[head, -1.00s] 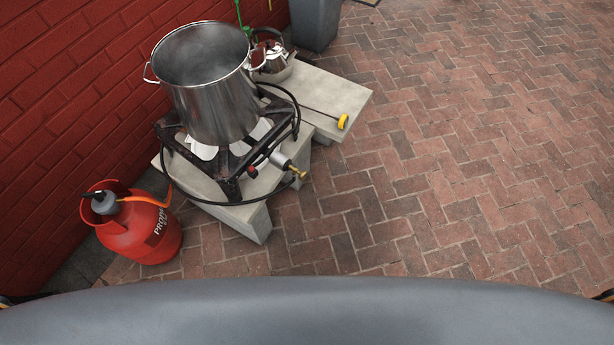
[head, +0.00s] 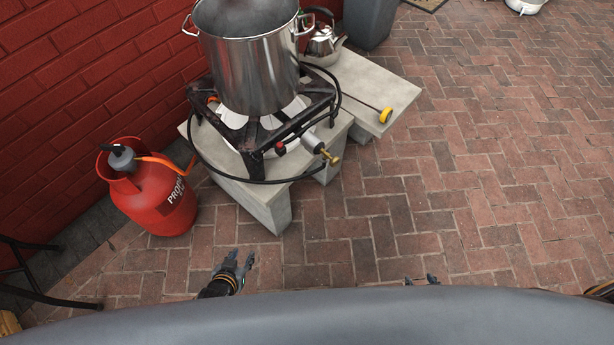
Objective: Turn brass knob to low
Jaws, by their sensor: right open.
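The brass knob (head: 333,159) sticks out at the front right of the black burner stand (head: 254,158), at the end of a silver valve body (head: 312,141). A large steel pot (head: 250,70) stands on the burner. My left gripper (head: 240,262) is open and empty over the brick paving, below and left of the knob and well apart from it. My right gripper (head: 428,281) shows only its fingertips above my grey body edge. It is open, below and right of the knob. The knob's setting is too small to read.
A red propane cylinder (head: 155,199) with an orange hose stands left of the concrete slabs (head: 262,200). A black hose loops around the burner. A yellow-ended rod (head: 386,115) and a steel kettle (head: 322,46) are on the rear slab. Paving at right is clear.

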